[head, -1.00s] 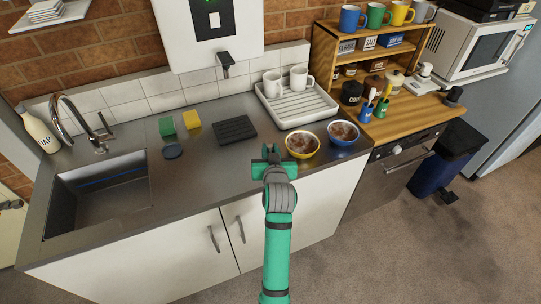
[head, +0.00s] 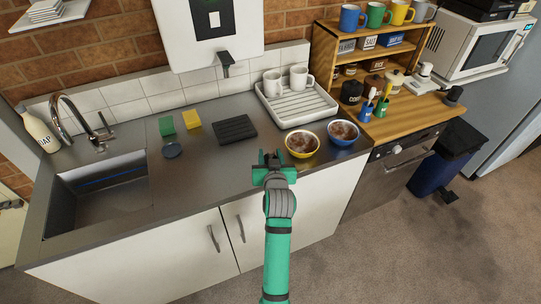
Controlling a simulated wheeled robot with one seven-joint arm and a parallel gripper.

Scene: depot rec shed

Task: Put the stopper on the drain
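My gripper (head: 271,156) is over the front part of the counter, well to the right of the disc and the sink. Its two fingers stand apart with nothing visible between them.
A yellow bowl (head: 302,144) and blue bowl (head: 342,133) stand right of my gripper. A tap (head: 70,118) arches by the sink.

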